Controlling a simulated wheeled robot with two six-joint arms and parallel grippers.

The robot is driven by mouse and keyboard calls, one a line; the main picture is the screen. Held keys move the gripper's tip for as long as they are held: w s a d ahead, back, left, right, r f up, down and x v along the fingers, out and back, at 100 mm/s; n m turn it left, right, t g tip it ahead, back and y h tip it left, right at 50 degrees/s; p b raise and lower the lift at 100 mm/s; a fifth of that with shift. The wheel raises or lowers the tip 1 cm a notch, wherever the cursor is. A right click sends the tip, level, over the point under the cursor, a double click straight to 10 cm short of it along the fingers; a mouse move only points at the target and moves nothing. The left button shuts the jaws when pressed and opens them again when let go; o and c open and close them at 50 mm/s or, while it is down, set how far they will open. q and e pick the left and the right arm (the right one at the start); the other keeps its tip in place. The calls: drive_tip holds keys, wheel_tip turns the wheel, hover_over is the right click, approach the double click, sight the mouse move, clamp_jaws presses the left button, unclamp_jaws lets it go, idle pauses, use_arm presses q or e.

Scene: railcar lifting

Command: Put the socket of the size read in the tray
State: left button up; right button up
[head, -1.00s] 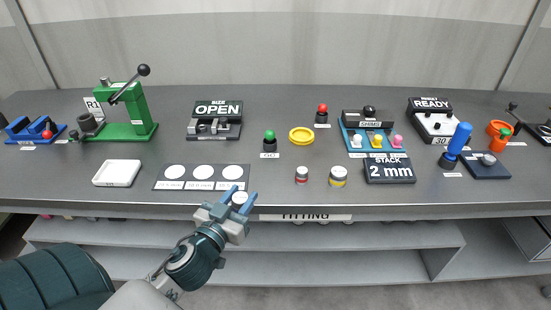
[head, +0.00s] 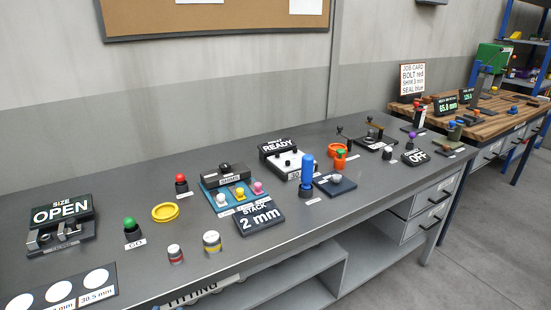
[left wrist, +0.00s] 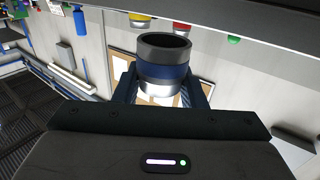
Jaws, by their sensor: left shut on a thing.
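In the left wrist view my left gripper (left wrist: 165,88) is shut on a socket (left wrist: 163,70), a short cylinder with a dark open rim, a blue band and a bright lower part. No size can be read on it. In the head view neither gripper shows. The size gauge (head: 62,238) at the left has a display reading "SIZE OPEN". A dark mat (head: 75,302) with white discs is cut off at the lower left; one label reads 30.5 mm. No tray shows in either current view.
A green GO button (head: 130,224), a yellow ring (head: 165,212), a shims holder (head: 230,205), a "STACK 2 mm" display (head: 260,216) and a blue-handled tool (head: 307,172) stand on the grey bench. A wooden bench (head: 480,120) with displays stands at the far right.

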use_arm(q)
drive_tip(key=d, duration=0.2)
drive_tip(key=w+d, duration=0.1)
drive_tip(key=shift+d+r, duration=0.15)
drive_tip(key=shift+r, duration=0.2)
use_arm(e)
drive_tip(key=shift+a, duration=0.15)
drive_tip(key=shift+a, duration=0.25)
